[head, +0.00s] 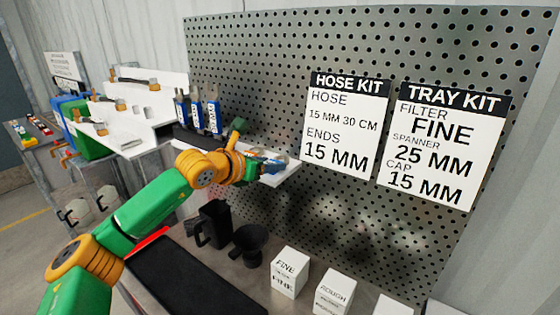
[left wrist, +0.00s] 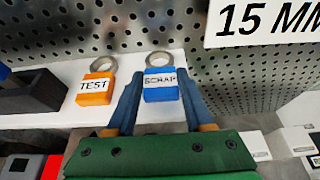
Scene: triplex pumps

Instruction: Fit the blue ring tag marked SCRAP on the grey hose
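The blue ring tag marked SCRAP (left wrist: 160,86) stands on a white shelf (left wrist: 75,117), with its grey ring at the back, in the left wrist view. My left gripper (left wrist: 160,76) has its two fingers on either side of the tag, apart, with thin gaps beside it; the tag still rests on the shelf. In the head view my left gripper (head: 272,164) is at the shelf in front of the pegboard, and its fingers largely hide the tag. I cannot pick out the grey hose. My right gripper is not in view.
An orange tag marked TEST (left wrist: 96,88) stands close left of the gripper. A perforated board (head: 400,240) rises behind the shelf. Blue-and-white labelled packs (head: 198,112) stand further left.

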